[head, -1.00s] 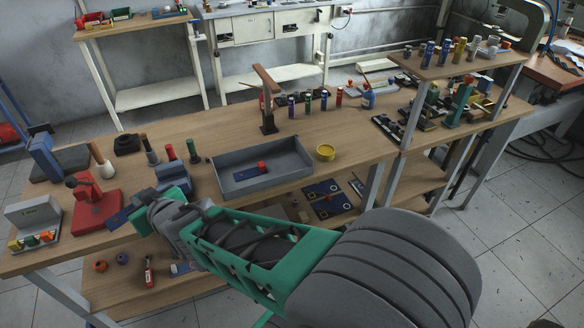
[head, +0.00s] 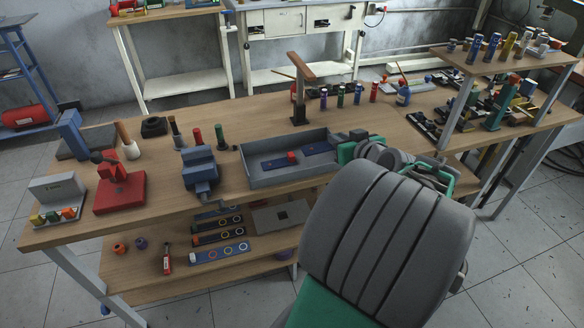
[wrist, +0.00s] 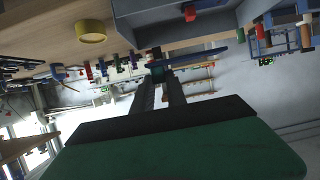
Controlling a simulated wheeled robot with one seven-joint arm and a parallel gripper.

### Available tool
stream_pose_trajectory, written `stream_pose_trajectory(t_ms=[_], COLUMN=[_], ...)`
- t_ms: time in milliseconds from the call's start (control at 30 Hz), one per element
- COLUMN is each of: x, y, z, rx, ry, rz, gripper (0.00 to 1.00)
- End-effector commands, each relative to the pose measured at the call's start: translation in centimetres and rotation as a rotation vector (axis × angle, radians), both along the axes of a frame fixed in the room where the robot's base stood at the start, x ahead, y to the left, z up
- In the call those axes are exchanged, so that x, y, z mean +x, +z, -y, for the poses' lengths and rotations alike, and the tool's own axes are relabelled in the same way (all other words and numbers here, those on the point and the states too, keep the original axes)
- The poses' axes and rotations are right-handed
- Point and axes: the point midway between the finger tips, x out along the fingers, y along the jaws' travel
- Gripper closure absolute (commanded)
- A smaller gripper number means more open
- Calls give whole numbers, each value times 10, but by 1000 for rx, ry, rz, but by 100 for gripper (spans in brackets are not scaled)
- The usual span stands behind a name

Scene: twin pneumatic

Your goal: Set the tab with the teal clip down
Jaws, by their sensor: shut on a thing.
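My gripper (wrist: 158,80) is shut on the tab with the teal clip, seen in the wrist view. The tab (wrist: 205,54) is a thin blue strip reaching out to the right of the fingers. The tab looks held in the air, apart from the table. In the head view my wrist is beside the right end of the grey tray (head: 262,178), and my arm hides the fingers. Another blue tab with a red clip (head: 291,157) lies in the tray. The tray also shows in the wrist view (wrist: 170,32).
A blue-grey vise (head: 200,172) and a red press (head: 120,190) stand left of the tray. A post with a wooden arm (head: 299,90) and several small bottles (head: 340,96) stand behind. A yellow round dish (wrist: 90,30) is near the tray. A raised shelf (head: 500,60) is at right.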

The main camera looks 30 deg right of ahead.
Motion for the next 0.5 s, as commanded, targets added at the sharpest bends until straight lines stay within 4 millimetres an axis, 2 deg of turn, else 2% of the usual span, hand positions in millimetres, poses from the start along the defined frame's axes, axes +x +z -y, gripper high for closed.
stream_pose_trajectory(t_ms=[33, 100, 200, 267, 500], x=[-18, -34, -43, -37, 29], y=[-1, 2, 5, 2, -25], z=[18, 30, 37, 38, 39], rx=[0, 0, 2, 4, 5], ry=[-20, -25, -26, -23, -18], rz=[0, 0, 1, 1, -1], gripper=[100, 100, 100, 100, 100])
